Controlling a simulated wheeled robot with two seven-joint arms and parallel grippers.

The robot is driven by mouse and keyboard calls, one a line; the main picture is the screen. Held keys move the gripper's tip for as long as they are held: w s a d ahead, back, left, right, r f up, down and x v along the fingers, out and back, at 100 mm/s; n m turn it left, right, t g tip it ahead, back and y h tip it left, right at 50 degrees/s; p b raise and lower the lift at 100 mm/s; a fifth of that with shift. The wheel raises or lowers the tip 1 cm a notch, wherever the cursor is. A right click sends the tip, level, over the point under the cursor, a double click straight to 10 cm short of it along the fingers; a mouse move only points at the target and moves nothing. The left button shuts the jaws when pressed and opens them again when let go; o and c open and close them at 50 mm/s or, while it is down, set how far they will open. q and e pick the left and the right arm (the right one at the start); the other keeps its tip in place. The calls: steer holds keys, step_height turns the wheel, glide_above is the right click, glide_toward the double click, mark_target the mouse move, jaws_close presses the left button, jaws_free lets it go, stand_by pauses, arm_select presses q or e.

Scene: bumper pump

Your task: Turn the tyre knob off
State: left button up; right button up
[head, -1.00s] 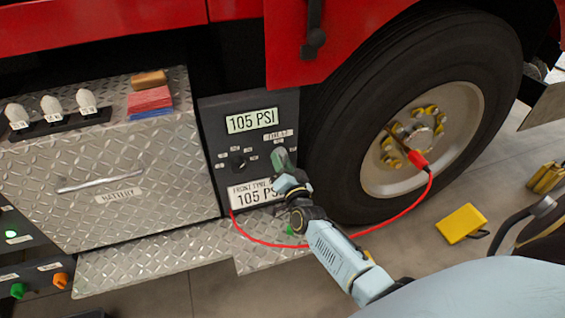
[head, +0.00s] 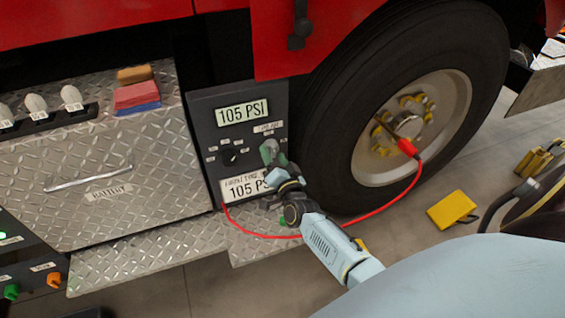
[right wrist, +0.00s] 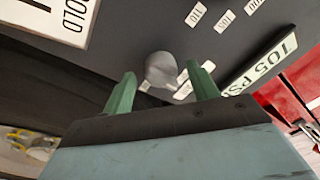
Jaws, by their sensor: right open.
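My right gripper (head: 270,152) is at the panel's right side, partly covering the lower display. In the right wrist view, a grey knob (right wrist: 160,72) lies just beyond and between the green fingertips (right wrist: 163,84), which are open. My left gripper is out of view.
A red hose (head: 375,205) runs from the panel to a red clip (head: 407,147) at the wheel hub. A metal step (head: 150,250) is below the panel. A battery drawer (head: 90,170) is at the left. A yellow block (head: 452,209) lies on the floor at right.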

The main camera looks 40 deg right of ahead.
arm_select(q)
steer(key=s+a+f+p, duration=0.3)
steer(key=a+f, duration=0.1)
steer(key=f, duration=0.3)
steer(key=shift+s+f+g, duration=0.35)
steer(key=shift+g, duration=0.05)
arm_select(e)
steer(key=v, duration=1.2)
steer(key=shift+s, duration=0.25)
steer(key=shift+a, duration=0.15)
